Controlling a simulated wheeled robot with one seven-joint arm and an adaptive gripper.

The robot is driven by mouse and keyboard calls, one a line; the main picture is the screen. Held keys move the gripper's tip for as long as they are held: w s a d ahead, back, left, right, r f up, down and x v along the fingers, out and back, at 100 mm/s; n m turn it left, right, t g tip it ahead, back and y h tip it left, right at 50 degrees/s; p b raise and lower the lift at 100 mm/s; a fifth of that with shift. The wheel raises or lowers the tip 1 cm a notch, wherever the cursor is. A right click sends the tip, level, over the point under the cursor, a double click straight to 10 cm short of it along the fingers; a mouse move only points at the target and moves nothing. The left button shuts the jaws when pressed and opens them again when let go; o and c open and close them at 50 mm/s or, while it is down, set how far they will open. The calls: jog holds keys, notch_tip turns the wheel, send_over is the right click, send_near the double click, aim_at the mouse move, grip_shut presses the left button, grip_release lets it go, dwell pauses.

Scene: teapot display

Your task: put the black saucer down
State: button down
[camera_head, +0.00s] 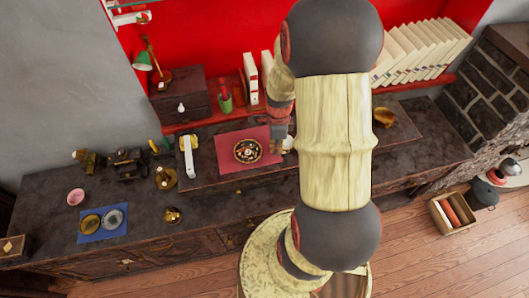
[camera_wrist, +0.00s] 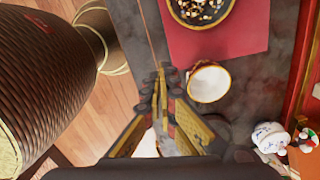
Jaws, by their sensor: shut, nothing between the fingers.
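My gripper (camera_wrist: 167,72) is shut and empty in the wrist view, its fingertips together above the dark counter. In the head view my gripper (camera_head: 277,146) is small, at the right edge of the red mat (camera_head: 228,164). A dark round dish with a gold rim (camera_head: 248,160) lies on that mat, filled with small black, white and brown pieces. It also shows at the top of the wrist view. A dark round shape (camera_wrist: 218,127) lies on the counter right of my fingers, partly hidden; I cannot tell whether it is the black saucer.
A white cup with a gold rim (camera_wrist: 208,84) is close right of my fingertips. A white lidded pot (camera_wrist: 270,137) stands farther right. At the left, a blue mat (camera_head: 104,236) holds two round dishes. The dark counter (camera_head: 45,205) has bare room near its left end.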

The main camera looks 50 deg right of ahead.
aim_at(257, 155)
jog(key=f+m, duration=0.2)
jog(key=f, duration=0.1)
jog(key=f+m+b, duration=0.1)
jog(key=f+m, duration=0.1)
jog(key=f, duration=0.1)
jog(key=f+m, duration=0.2)
jog(key=f, duration=0.2)
jog(key=shift+w+d+f+b, duration=0.1)
jog(key=shift+w+b, duration=0.1)
jog(key=shift+b, duration=0.1)
jog(key=w, duration=0.3)
jog(key=shift+a+f, duration=0.2)
jog(key=shift+a, duration=0.2)
jog(key=shift+w+a, duration=0.1)
jog(key=shift+w, duration=0.4)
jog(key=w, duration=0.2)
jog(key=w+a, duration=0.1)
jog(key=w, duration=0.1)
jog(key=shift+w, duration=0.2)
jog(key=shift+s, duration=0.1)
